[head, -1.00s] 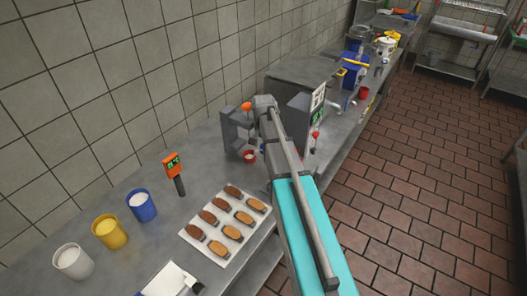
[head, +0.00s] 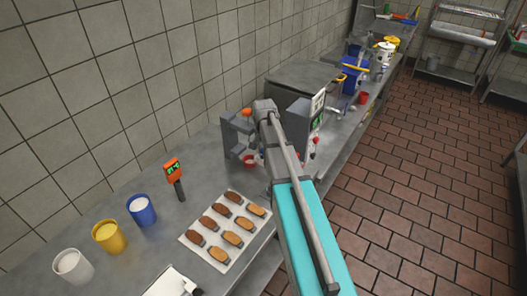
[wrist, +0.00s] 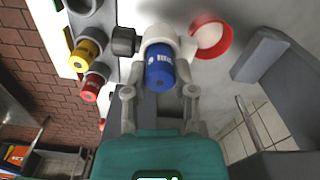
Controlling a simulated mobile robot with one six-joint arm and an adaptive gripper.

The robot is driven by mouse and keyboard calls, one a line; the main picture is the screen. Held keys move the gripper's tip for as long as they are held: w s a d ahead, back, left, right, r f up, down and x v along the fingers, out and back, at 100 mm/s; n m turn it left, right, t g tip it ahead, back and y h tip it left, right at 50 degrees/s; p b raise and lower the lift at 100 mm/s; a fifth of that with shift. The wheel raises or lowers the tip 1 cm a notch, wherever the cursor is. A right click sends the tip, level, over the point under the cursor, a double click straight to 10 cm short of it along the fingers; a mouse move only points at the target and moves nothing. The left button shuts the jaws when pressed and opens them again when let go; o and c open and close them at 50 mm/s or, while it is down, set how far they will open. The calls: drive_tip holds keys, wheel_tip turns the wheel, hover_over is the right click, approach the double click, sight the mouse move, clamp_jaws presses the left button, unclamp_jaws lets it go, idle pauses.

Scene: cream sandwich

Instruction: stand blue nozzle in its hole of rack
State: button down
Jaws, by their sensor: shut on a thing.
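The blue nozzle (wrist: 159,68) is between the two fingers of my gripper (wrist: 159,91) in the wrist view. The fingers are shut on it. A wider white piece (wrist: 160,38) sits directly behind the nozzle; I cannot tell whether they are joined. A yellow nozzle (wrist: 86,52) and a red nozzle (wrist: 92,86) are to the left, at a pale panel with grey round parts. In the head view my arm hides the gripper and the blue nozzle.
A red cup with white content (wrist: 211,36) is close to the right of the nozzle, with a grey block (wrist: 262,54) beyond. In the head view a grey stand (head: 230,135) is left of my arm. A tray of biscuits (head: 196,236) lies nearer.

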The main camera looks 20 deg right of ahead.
drive_tip(key=shift+r+p, duration=1.2)
drive_tip(key=shift+r, duration=0.15)
drive_tip(key=s+r+p, duration=1)
drive_tip(key=s, duration=0.4)
drive_tip(key=shift+a, duration=0.35)
drive_tip(key=shift+f, duration=0.1)
wheel_tip(320, 180, down, 7)
drive_tip(key=b, duration=0.7)
